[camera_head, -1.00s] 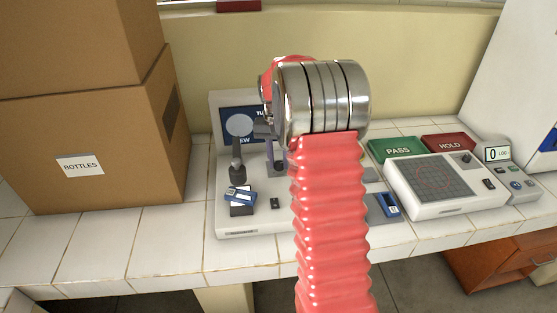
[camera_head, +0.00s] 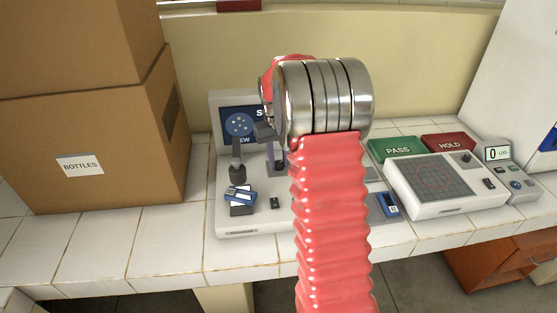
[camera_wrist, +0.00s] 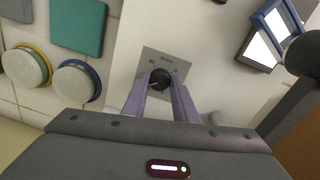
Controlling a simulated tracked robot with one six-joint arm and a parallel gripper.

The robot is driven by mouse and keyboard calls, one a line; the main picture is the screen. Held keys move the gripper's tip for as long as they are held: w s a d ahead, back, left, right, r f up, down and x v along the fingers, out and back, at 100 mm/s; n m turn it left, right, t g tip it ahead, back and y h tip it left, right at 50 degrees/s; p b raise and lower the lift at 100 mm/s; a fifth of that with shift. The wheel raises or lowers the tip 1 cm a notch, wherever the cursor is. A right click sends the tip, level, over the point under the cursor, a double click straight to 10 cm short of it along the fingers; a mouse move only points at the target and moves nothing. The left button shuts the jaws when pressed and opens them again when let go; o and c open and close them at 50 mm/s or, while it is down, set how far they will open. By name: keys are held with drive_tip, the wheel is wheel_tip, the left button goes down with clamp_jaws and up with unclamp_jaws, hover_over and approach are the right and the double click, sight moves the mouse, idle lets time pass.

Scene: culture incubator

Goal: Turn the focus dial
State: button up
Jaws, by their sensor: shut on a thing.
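The focus dial (camera_wrist: 160,76) is a small black knob on a grey square plate with markings, seen in the wrist view. My gripper (camera_wrist: 161,86) has its two purple fingers closed on either side of the dial. In the head view my gripper (camera_head: 279,158) is mostly hidden behind my red arm, and the dial is hidden too. The white microscope unit (camera_head: 245,222) stands on the tiled bench. Its screen (camera_head: 240,126) shows a blue disc with several pale dots.
A stack of cardboard boxes (camera_head: 80,130) stands left. A blue-framed slide (camera_head: 240,195) sits on the unit's left side. Green PASS (camera_head: 396,149) and red HOLD (camera_head: 448,143) blocks lie behind a white gridded device (camera_head: 445,200) at right. Two round dishes (camera_wrist: 76,82) show at left in the wrist view.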

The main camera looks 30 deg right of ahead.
sight(277, 165)
drive_tip(key=n, duration=0.5)
idle(0.4)
drive_tip(key=o, duration=1)
drive_tip(key=shift+o, duration=0.2)
drive_tip(key=shift+r, duration=0.15)
wheel_tip(277, 165, up, 14)
drive_tip(key=shift+a+f, duration=0.25)
drive_tip(key=shift+a, duration=0.15)
drive_tip(key=shift+s, duration=0.1)
